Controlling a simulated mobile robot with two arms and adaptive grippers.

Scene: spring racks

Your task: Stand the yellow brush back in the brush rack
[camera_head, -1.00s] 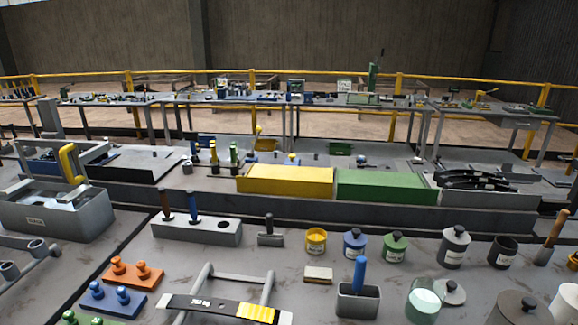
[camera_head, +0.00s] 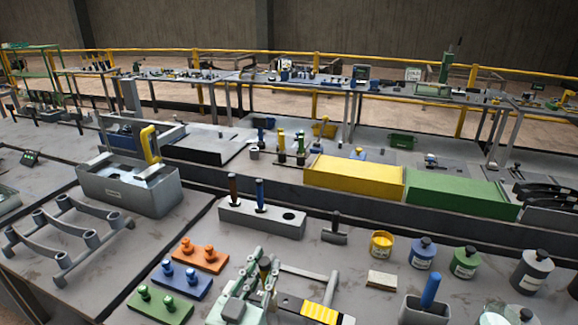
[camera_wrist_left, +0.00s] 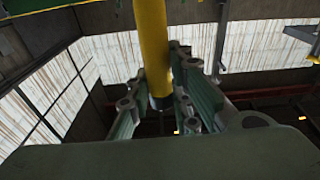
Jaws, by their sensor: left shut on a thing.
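The brush rack (camera_head: 240,219) is a long grey block on the near bench. The bristles cannot be made out. My right gripper is not in view.
Orange (camera_head: 201,255), blue (camera_head: 181,281) and green (camera_head: 160,306) peg blocks lie left of the gripper. A grey rack frame with a striped bar (camera_head: 318,311) is close on its right.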

